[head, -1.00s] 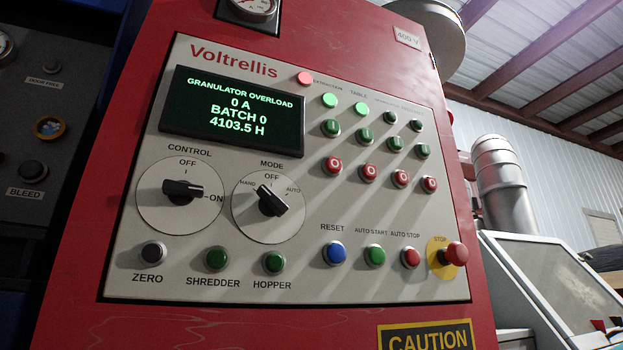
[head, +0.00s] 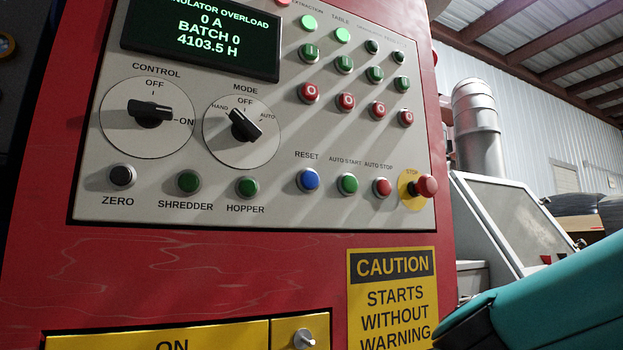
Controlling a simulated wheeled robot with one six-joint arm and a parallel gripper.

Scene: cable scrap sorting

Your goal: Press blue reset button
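The blue reset button (head: 308,180) sits under the RESET label on the grey control panel (head: 270,205) of a red cabinet. It stands out from the panel, and nothing covers it. The display (head: 205,38) reads granulator overload, 0 A, batch 0, 4103.5 H. A teal and black part of my arm enters at the lower right, in front of the caution sign. My gripper is not in view.
Right of the blue button are the green auto start button (head: 347,184), the red auto stop button (head: 382,187) and the red stop knob (head: 426,186). The green hopper button (head: 247,187) is to its left. The yellow caution sign (head: 390,266) is below.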

